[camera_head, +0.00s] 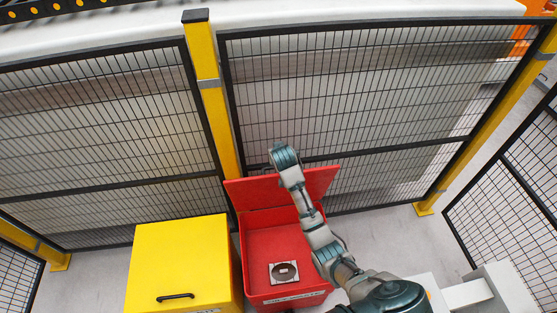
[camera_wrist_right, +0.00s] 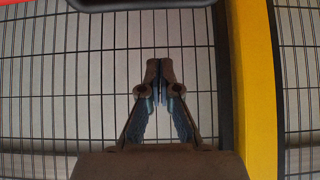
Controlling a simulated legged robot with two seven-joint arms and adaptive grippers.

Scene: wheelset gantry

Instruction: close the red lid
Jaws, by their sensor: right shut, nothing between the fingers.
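The red lid (camera_head: 320,181) stands open at the back of the red box (camera_head: 262,245), leaning toward the mesh fence. A flat square part with a dark disc (camera_head: 284,272) lies inside the box. My right arm reaches in from the lower right, across the box and over the lid, and covers part of both. Its wrist end is above the lid's top edge; its fingers are hidden in the head view. In the right wrist view my right gripper (camera_wrist_right: 160,75) is shut and empty, with mesh behind it. My left gripper is not in view.
A closed yellow box (camera_head: 180,262) with a black handle stands left of the red box. The mesh fence (camera_head: 350,100) and a yellow post (camera_head: 207,80) rise close behind; the post also shows in the wrist view (camera_wrist_right: 254,90). Clear floor (camera_head: 375,230) lies right of the red box.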

